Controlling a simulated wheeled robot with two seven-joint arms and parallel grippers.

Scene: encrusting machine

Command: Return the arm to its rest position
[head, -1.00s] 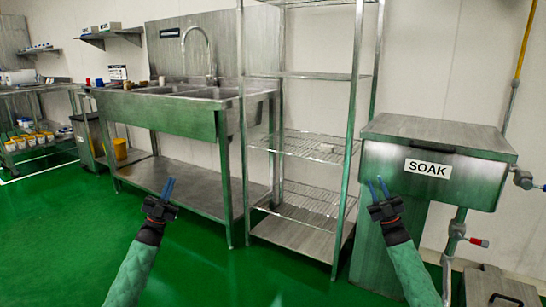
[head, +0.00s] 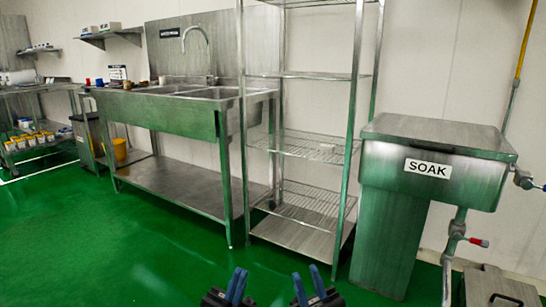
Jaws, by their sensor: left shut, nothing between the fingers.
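My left gripper (head: 237,284) is at the bottom edge of the head view, left of centre. Its blue fingers are together with nothing between them. My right gripper (head: 308,284) is just to its right at the bottom edge. Its blue fingers stand apart and it holds nothing. Both arms are out of view below the picture edge. Neither gripper touches anything; green floor shows around them.
A steel sink bench (head: 165,112) stands left of centre. A steel SOAK tank (head: 435,150) is at the right. The green floor (head: 130,250) in front is clear.

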